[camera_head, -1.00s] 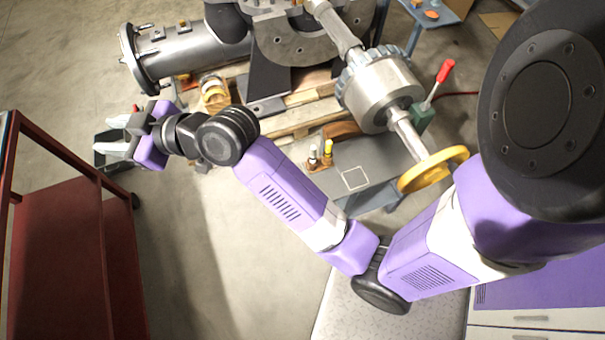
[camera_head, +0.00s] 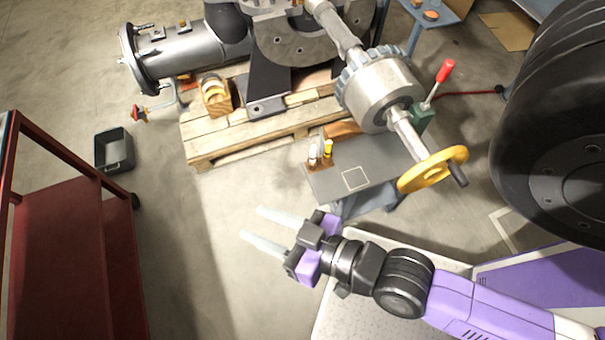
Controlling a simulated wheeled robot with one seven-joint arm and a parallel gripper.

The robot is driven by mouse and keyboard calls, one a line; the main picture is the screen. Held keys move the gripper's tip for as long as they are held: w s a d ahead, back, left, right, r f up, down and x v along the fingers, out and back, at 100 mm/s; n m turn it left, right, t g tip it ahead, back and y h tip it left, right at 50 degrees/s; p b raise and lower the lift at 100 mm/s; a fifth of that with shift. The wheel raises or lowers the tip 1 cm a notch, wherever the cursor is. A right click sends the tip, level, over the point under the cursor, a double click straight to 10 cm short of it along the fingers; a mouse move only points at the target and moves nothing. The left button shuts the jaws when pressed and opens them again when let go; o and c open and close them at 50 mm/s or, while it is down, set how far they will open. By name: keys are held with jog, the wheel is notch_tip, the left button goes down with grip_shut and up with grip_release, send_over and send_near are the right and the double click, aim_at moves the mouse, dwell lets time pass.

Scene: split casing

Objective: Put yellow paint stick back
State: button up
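A small wooden holder (camera_head: 313,165) stands at the left edge of a grey side table (camera_head: 375,165). In it or against it I see a yellow-topped stick (camera_head: 328,149), likely the yellow paint stick, and a white stick (camera_head: 314,154) beside it. Whether the yellow one sits fully in a slot is too small to tell. My gripper (camera_head: 254,226) is open over the floor, below and left of the table, with its pale fingers spread apart and nothing between them. It is apart from the holder.
A red cart (camera_head: 70,260) stands at the left, with a dark bin (camera_head: 114,150) beside it. A wooden pallet (camera_head: 230,140) carries machinery. A yellow handwheel (camera_head: 432,169) and a red-knobbed lever (camera_head: 445,71) stick out near the table. Floor between cart and table is clear.

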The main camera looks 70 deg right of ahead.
jog(key=s+d+r+n+y, duration=0.1)
jog(key=s+d+r+n, duration=0.2)
jog(key=s, duration=0.5)
jog(key=shift+s+d+r+y, duration=0.15)
jog(key=shift+s+d+y, duration=0.15)
jog(key=shift+s+d, duration=0.15)
dwell(0.7)
